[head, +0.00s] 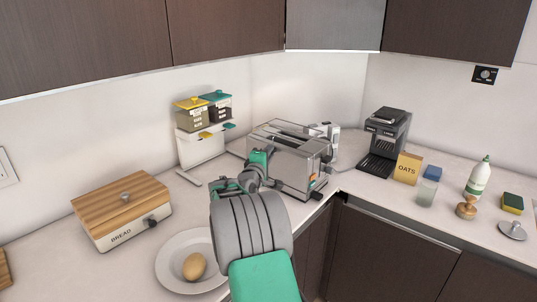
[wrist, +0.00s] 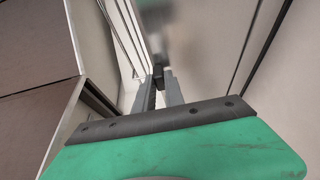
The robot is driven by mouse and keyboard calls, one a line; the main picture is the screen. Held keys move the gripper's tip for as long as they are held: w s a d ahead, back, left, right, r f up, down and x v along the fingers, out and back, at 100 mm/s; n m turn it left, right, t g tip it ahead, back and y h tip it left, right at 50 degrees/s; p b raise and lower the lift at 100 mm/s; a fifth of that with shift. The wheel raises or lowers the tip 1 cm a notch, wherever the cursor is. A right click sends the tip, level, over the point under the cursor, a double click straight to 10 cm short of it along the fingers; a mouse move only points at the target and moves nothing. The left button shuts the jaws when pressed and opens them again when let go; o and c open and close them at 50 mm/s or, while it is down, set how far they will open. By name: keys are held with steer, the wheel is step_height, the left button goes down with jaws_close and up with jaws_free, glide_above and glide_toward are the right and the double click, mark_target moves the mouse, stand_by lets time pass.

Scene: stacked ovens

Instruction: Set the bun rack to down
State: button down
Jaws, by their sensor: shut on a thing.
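The toaster (head: 285,155) is a silver box with long slots on top, standing near the counter corner in the head view. The bun rack cannot be told apart clearly from the toaster's other parts. My gripper (wrist: 160,85) is shut on a small dark knob (wrist: 158,71) beside a shiny metal side in the wrist view. In the head view my arm reaches to the toaster's near left side, and the fingertips are hidden there. I cannot tell whether the knob belongs to the bun rack.
A plate (head: 171,274) with an egg and a bread box (head: 122,212) stand left of my arm. A dispenser (head: 202,147) stands behind left. A coffee machine (head: 385,140) and an oats box (head: 408,168) stand to the right. Upper cabinets (head: 230,30) hang above.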

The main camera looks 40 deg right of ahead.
steer(key=shift+f, duration=0.15)
step_height(320, 180, down, 4)
steer(key=b, duration=0.2)
steer(key=shift+r+b, duration=0.25)
steer(key=shift+b, duration=0.1)
steer(key=c, duration=1.4)
jaws_free()
steer(key=b+v, duration=0.1)
steer(key=v, duration=0.7)
